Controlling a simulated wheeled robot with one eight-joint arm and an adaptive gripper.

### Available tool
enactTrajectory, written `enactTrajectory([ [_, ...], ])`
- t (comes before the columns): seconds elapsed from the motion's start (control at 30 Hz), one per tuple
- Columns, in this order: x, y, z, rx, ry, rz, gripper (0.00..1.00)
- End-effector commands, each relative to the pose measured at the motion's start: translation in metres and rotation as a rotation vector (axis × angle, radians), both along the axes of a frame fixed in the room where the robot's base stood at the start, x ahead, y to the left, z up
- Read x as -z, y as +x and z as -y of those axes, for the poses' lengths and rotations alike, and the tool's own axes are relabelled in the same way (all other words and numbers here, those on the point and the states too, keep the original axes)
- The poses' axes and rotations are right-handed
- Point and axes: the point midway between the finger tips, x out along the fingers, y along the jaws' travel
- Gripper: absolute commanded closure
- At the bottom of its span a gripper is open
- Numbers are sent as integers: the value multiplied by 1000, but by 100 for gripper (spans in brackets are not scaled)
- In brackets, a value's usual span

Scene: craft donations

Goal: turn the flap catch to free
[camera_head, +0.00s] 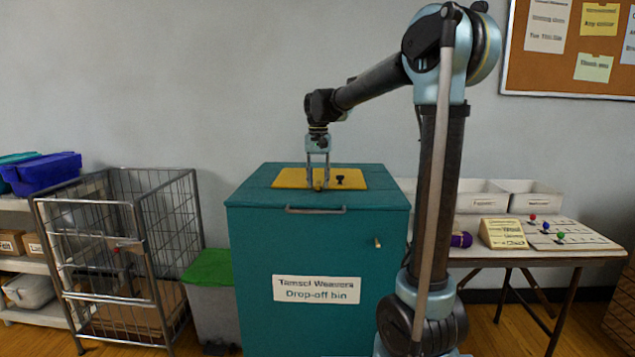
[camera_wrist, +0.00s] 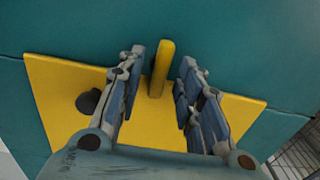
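The teal drop-off bin (camera_head: 250,235) has a yellow flap (camera_head: 290,177) set in its top. In the wrist view, a narrow yellow bar, which looks like the catch (camera_wrist: 161,70), lies across the edge of the flap (camera_wrist: 60,100) and reaches onto the teal lid. My gripper (camera_head: 318,185) points down over the flap's front edge. In the wrist view my gripper (camera_wrist: 163,80) is open, with one finger on each side of the bar and a visible gap to both. In the head view the fingers partly hide the bar.
A black knob (camera_head: 340,180) stands on the flap, right of my gripper. A bar handle (camera_head: 315,210) and a small brass-coloured peg (camera_head: 377,242) are on the bin's front. A wire cage (camera_head: 125,250) stands left, a table (camera_head: 540,252) with trays right.

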Motion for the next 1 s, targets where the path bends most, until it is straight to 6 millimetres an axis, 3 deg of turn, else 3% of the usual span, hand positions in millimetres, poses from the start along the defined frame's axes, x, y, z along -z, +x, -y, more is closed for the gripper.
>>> enactTrajectory([
  [0.33,3,0,0,0,0,0,67],
  [0.5,3,0,0,0,0,0,100],
  [1.0,3,0,-1,-73,1,0,100],
])
